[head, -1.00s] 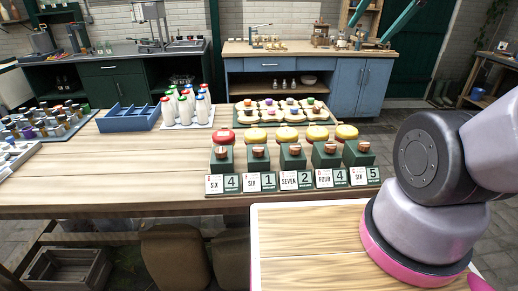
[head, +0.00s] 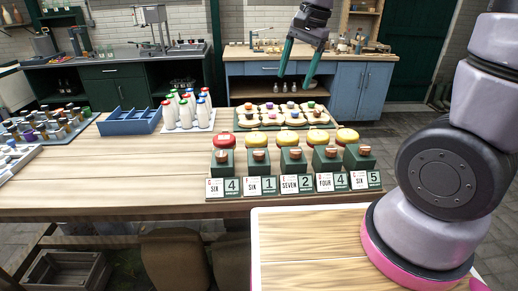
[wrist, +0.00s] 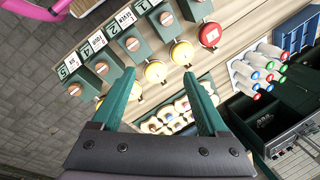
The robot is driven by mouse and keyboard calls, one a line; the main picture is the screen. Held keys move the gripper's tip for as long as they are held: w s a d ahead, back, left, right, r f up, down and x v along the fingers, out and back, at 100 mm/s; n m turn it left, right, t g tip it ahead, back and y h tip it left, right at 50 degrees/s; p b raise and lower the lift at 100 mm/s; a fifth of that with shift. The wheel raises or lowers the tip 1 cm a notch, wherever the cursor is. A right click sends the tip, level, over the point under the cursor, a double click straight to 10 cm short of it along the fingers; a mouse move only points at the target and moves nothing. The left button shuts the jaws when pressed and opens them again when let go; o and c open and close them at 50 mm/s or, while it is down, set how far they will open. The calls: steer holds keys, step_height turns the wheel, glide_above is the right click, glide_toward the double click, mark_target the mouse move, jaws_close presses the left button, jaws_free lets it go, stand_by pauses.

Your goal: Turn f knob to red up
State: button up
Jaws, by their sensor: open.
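A row of copper-coloured knobs (head: 291,154) stands on dark green blocks along the table's front edge, each with a word-and-number card below. The card letters are too small for me to tell which knob is f. Behind the knobs are round caps: a red cap (head: 223,139) at the left end and several yellow caps (head: 287,135). My gripper (head: 294,81) is open and empty, pointing down, high above the back of the table and apart from the knobs. In the wrist view, the knobs (wrist: 132,44) and the red cap (wrist: 210,34) lie beyond my open fingers (wrist: 157,78).
A tray of cream pieces with coloured tops (head: 270,117) lies behind the caps. White bottles with coloured caps (head: 187,113) and a blue divided box (head: 130,119) stand to the left. The wooden table (head: 110,165) is bare at front left. Blue cabinets stand behind.

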steer(key=m+g+h, duration=0.1)
steer(key=g+h, duration=0.1)
glide_above(259, 152)
step_height(259, 152, down, 11)
steer(key=f, duration=0.1)
step_height(259, 152, down, 11)
steer(key=shift+r, duration=0.15)
jaws_close()
